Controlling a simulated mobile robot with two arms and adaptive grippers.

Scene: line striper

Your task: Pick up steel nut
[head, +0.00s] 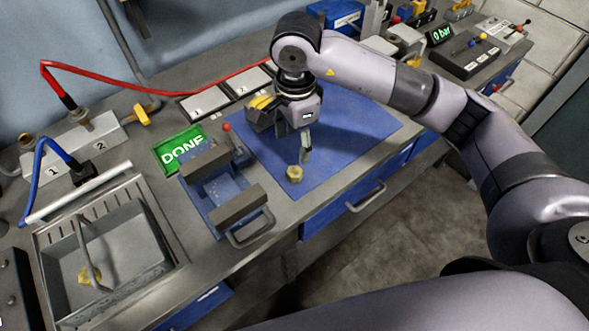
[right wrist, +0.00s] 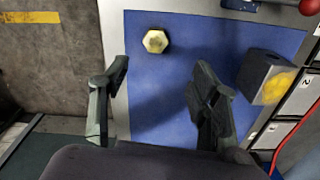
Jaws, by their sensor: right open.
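The steel nut (head: 294,174), a brassy hexagonal piece, lies flat on the blue mat (head: 350,138) near its front left edge. In the right wrist view the nut (right wrist: 155,41) shows beyond the fingertips, toward the top of the picture, with blue mat around it. My right gripper (head: 304,145) hangs above the mat, just behind the nut in the head view. In the right wrist view its two fingers (right wrist: 160,78) are spread wide, with nothing between them. The nut is apart from both fingers. My left gripper does not show.
A blue vise (head: 213,192) with grey jaws stands left of the mat, near a green DONE sign (head: 182,148). A dark block with yellow (right wrist: 268,76) stands on the mat beside my right gripper. A sink (head: 140,250) is at front left. Bare mat lies to the right.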

